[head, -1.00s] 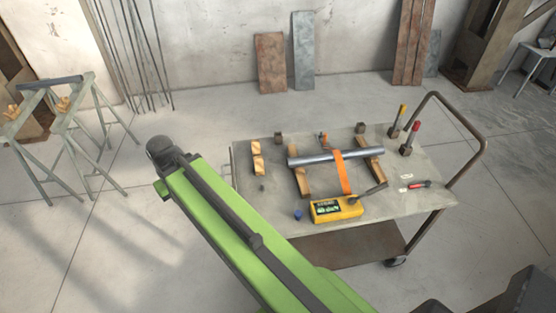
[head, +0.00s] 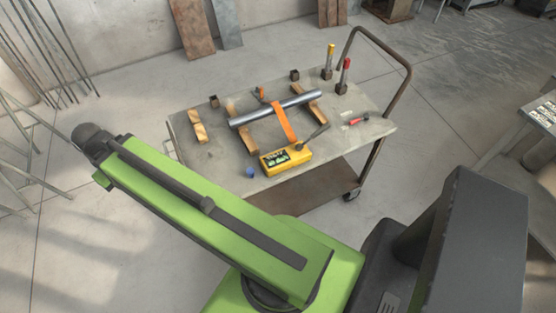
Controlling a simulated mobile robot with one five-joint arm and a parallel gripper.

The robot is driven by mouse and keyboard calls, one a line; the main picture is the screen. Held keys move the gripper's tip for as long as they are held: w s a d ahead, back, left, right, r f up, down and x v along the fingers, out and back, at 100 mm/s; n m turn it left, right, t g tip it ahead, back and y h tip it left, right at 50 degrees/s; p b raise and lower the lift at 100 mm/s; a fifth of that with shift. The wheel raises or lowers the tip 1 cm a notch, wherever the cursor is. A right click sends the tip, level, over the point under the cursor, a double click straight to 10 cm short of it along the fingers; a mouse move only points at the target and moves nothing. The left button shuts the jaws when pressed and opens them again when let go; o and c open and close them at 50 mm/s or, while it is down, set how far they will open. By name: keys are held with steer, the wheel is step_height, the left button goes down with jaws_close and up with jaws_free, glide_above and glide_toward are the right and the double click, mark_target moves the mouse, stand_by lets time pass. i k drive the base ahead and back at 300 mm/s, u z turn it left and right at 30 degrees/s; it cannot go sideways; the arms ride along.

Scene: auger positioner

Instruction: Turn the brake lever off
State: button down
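Two upright levers stand at the far right corner of a grey-topped cart (head: 215,165). One has a yellow grip (head: 330,55) and the other a red grip (head: 346,68). A yellow box (head: 285,161) with a dark angled lever (head: 316,134) sits at the cart's near edge. I cannot tell which of these is the brake lever, or its setting. My green arm lies across the lower left, in front of the cart and apart from it. My gripper is not in view.
A metal tube (head: 290,106) lies across wooden blocks under an orange strap (head: 284,124). A red-handled tool (head: 360,120) and a blue cap (head: 250,172) lie on the cart. A bent rail handle (head: 402,66) rises at its right end. Floor is clear right of the cart.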

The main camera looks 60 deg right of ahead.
mark_target(366, 116)
steer(key=z, duration=0.7)
steer(key=k, duration=0.75)
steer(key=z, duration=1.05)
steer(key=i, duration=0.3)
steer(key=u, duration=0.1)
